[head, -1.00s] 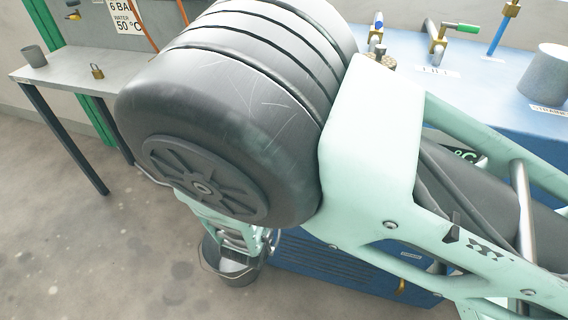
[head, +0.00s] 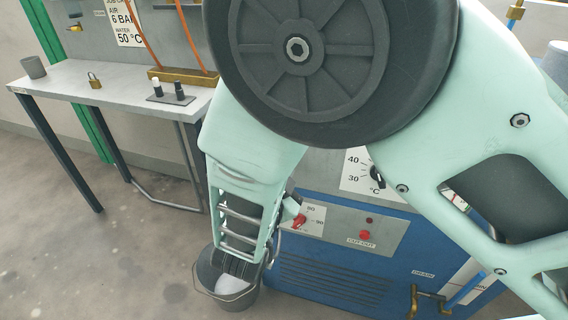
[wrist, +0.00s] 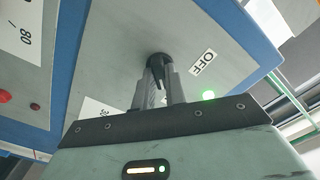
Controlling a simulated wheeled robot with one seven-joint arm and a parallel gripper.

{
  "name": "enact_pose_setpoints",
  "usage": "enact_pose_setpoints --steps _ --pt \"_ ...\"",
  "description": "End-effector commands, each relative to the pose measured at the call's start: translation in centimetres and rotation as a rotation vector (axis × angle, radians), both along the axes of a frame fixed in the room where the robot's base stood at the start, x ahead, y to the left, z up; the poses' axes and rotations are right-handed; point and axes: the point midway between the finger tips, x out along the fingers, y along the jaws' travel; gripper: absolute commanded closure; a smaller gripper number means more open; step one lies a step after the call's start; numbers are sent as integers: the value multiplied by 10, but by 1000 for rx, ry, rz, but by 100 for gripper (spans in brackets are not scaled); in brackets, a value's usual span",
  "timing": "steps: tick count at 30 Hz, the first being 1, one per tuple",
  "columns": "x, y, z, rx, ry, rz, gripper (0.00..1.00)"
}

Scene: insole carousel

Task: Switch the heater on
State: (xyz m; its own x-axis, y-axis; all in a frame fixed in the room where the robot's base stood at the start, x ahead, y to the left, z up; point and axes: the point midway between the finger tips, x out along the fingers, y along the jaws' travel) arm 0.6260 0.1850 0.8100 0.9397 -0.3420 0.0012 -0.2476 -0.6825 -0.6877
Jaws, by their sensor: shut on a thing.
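The heater is a blue cabinet (head: 335,285) with a grey control panel. In the wrist view, a black rotary knob (wrist: 158,60) sits on the grey panel (wrist: 125,45), beside a white label reading OFF (wrist: 203,62). The knob's exact pointer direction is partly hidden by the fingers. In the head view, my arm hides the fingers and this knob.
The panel also carries a temperature dial (head: 377,176), a gauge with a red pointer (head: 303,217) and a red cut-out button (head: 365,236). A grey bucket (head: 226,291) stands on the floor below my wrist. A metal bench (head: 130,85) is at left.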

Motion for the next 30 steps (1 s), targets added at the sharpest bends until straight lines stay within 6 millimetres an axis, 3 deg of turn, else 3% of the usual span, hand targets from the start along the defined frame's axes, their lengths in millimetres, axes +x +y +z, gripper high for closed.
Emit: enact_pose_setpoints --steps 18,19,21,30 --pt "-1 1 -2 42 -8 3 100" --pt "-1 1 -2 42 -8 3 84" --pt "-1 1 -2 42 -8 3 65" --pt "-1 1 -1 40 -12 1 65"
